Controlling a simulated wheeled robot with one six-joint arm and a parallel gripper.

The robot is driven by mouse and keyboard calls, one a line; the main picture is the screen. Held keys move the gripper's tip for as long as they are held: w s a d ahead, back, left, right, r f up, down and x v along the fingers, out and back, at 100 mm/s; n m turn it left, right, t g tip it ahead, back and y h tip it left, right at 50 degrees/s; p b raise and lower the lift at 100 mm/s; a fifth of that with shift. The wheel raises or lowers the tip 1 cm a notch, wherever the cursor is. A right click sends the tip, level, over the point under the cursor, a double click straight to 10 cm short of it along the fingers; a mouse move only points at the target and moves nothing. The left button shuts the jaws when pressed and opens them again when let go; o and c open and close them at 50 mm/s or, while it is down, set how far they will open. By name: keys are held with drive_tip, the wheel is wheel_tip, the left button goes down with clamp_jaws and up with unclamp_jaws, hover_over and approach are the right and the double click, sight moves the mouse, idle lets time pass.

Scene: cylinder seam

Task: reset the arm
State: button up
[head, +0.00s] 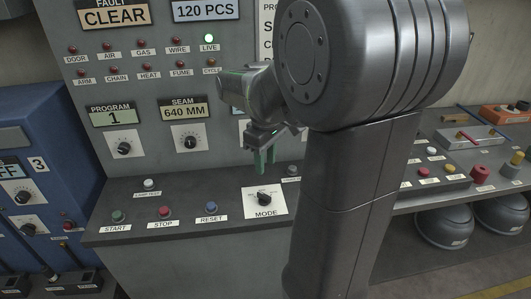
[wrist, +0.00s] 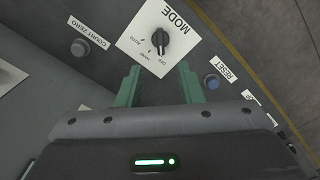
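My gripper (head: 264,158) hangs in front of the grey control panel, above the MODE knob (head: 264,198). In the wrist view its two green fingers (wrist: 160,70) stand apart with nothing between them. The black MODE knob (wrist: 160,39) on its white plate lies just beyond the fingertips, apart from them. The blue RESET button (head: 211,207) is left of the MODE plate in the head view. It shows right of the fingers in the wrist view (wrist: 212,82). The ARM lamp (head: 82,73) is dark red. The FAULT display (head: 114,15) reads CLEAR.
The green START button (head: 118,216) and red STOP button (head: 165,211) share the ledge. A grey COUNT ZERO button (wrist: 80,47) shows in the wrist view. A blue cabinet (head: 45,150) stands left; my arm hides part of the panel.

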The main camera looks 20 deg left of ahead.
sight(266, 195)
wheel_tip(266, 195, up, 2)
drive_tip(key=shift+r, duration=0.1)
idle(0.5)
wheel_tip(266, 195, down, 14)
drive_tip(key=shift+f, duration=0.1)
idle(0.5)
drive_tip(key=shift+r, duration=0.2)
